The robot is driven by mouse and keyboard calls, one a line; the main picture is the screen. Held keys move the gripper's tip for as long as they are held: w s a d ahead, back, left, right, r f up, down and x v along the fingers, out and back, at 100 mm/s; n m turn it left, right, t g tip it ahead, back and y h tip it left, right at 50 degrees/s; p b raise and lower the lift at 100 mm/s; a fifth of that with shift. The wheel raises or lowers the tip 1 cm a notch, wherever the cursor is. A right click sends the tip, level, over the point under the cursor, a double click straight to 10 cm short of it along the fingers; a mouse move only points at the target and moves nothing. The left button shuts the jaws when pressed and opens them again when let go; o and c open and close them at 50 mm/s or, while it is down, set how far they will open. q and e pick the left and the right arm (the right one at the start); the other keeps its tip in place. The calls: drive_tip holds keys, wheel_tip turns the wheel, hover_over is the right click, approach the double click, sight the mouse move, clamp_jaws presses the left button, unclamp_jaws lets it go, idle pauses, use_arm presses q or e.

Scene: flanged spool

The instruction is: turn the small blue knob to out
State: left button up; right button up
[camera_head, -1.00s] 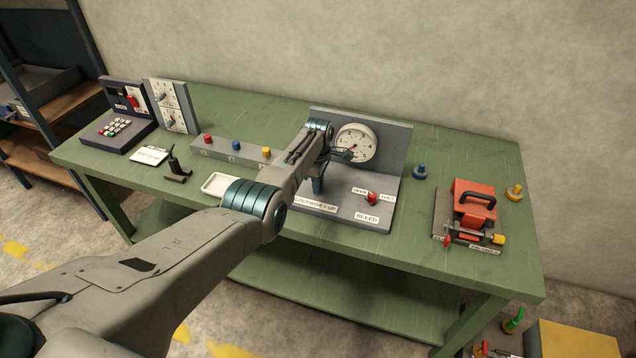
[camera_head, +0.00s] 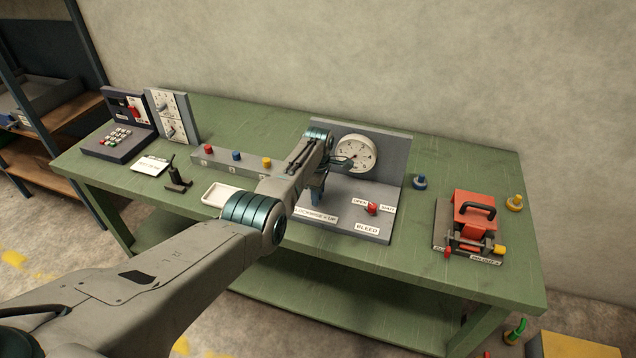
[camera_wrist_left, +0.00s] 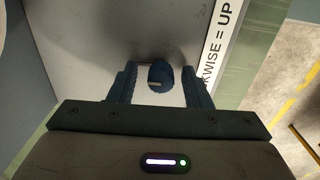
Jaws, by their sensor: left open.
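The small blue knob (camera_wrist_left: 158,76), round with a pale mark on its face, shows in the left wrist view on the grey panel. My left gripper (camera_wrist_left: 160,82) is open, with one blue finger on each side of the knob; I cannot tell whether either finger touches it. I cannot see an "out" label. My right gripper is not in view.
A round white gauge (camera_head: 356,153) stands behind the gripper. A red knob (camera_head: 372,208) with labels sits to its right on the same base. A blue-topped peg (camera_head: 419,182) and a red clamp-like device (camera_head: 474,215) stand farther right. A white tray (camera_head: 219,194) lies left.

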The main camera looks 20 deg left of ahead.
use_arm(q)
wheel_tip(320, 180, up, 10)
drive_tip(key=b, duration=0.1)
drive_tip(key=shift+r, duration=0.25)
idle(0.4)
